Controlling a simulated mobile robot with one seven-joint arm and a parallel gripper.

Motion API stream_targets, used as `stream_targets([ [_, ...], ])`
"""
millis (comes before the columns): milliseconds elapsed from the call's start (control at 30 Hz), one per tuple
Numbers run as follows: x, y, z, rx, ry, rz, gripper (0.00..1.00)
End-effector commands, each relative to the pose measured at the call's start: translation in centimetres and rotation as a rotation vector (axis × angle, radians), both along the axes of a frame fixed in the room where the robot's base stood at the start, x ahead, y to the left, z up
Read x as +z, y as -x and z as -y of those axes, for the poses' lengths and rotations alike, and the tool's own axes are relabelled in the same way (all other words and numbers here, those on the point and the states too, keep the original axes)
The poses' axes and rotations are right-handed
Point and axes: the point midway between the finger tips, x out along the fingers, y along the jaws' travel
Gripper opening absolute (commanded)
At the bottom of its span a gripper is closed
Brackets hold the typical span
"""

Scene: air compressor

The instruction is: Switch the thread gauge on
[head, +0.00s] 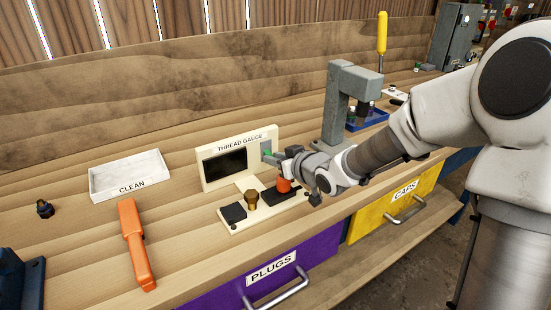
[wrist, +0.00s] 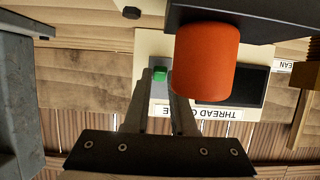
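The thread gauge (head: 229,142) is a cream box with a dark screen (head: 224,163) on the workbench. In the wrist view it appears upside down, and its screen (wrist: 246,86) is dark there too. A green button (wrist: 159,74) sits beside the screen on a grey panel (head: 266,147). My gripper (head: 272,156) is in front of that panel. In the wrist view its fingers (wrist: 161,88) point at the button, with a gap between them and nothing held. I cannot tell whether they touch the button.
The gauge's base (head: 236,221) holds a brass fitting (head: 251,199) and the orange cylinder (head: 284,185), close below my gripper. A grey stand (head: 336,105) rises to the right. A white CLEAN tray (head: 128,171) and an orange tool (head: 135,240) lie left.

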Motion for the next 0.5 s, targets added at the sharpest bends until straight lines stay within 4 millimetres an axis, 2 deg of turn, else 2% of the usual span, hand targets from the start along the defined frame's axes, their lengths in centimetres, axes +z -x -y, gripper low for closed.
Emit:
stream_targets([
  [33, 0.00, 0.01, 0.01, 0.000, 0.000, 0.000, 0.13],
  [100, 0.01, 0.02, 0.01, 0.000, 0.000, 0.000, 0.00],
  [500, 0.26, 0.01, -0.01, 0.000, 0.006, -0.008, 0.00],
])
